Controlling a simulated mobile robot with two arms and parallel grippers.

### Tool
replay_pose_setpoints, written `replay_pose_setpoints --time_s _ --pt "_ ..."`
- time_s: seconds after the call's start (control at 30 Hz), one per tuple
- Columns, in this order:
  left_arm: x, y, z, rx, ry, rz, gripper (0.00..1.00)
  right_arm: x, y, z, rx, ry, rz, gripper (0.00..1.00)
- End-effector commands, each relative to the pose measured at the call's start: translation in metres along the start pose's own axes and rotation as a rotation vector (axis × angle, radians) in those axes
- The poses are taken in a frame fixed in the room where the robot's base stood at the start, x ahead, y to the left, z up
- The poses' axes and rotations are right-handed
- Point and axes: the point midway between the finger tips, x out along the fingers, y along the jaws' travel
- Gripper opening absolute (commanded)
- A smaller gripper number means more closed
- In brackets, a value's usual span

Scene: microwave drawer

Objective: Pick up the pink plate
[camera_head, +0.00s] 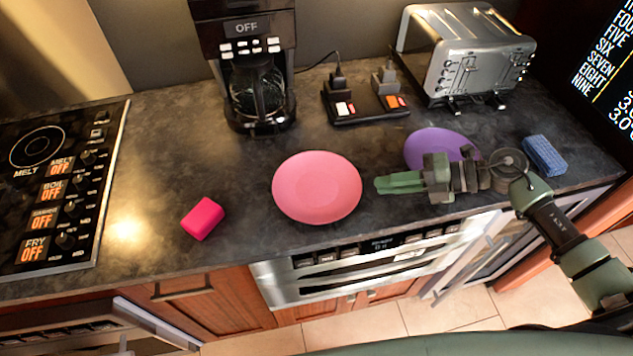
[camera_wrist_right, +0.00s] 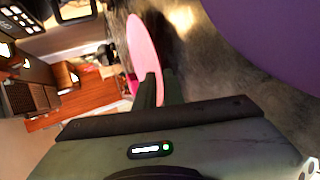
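The pink plate (camera_head: 317,187) lies on the dark counter in the middle of the head view. In the right wrist view the pink plate (camera_wrist_right: 142,45) shows at a steep slant beyond the fingers. My right gripper (camera_head: 379,184) is just right of the plate, pointing at its right rim, with a small gap between them. In the right wrist view my right gripper (camera_wrist_right: 158,76) has its two fingers a little apart, with nothing visible held. My left gripper is not in view.
A purple plate (camera_head: 436,147) lies behind my right gripper, partly covered by it. A blue sponge (camera_head: 544,155) is at right, a pink block (camera_head: 203,218) at left. A coffee maker (camera_head: 253,85), power strip (camera_head: 366,106) and toaster (camera_head: 462,58) stand behind. The stove (camera_head: 62,190) is at left.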

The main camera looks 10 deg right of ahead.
Motion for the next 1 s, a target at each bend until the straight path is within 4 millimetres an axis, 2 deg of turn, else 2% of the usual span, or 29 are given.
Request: replay_pose_setpoints --time_s 0.27,0.43,0.7,0.73,1.0 --pt "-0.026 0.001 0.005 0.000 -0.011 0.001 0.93 0.037 0.009 -0.001 0.003 -0.001 0.008 0.09" --pt "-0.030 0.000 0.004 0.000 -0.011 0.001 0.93 0.057 0.005 -0.001 0.001 -0.001 0.005 0.09" --pt "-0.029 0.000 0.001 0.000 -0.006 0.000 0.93 0.061 0.003 -0.001 0.000 -0.002 0.003 0.09" --pt "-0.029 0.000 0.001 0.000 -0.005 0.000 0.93 0.061 0.003 -0.001 0.000 -0.002 0.003 0.01" --pt "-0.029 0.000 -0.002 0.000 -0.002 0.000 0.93 0.060 0.003 -0.001 0.000 -0.002 0.003 0.00"
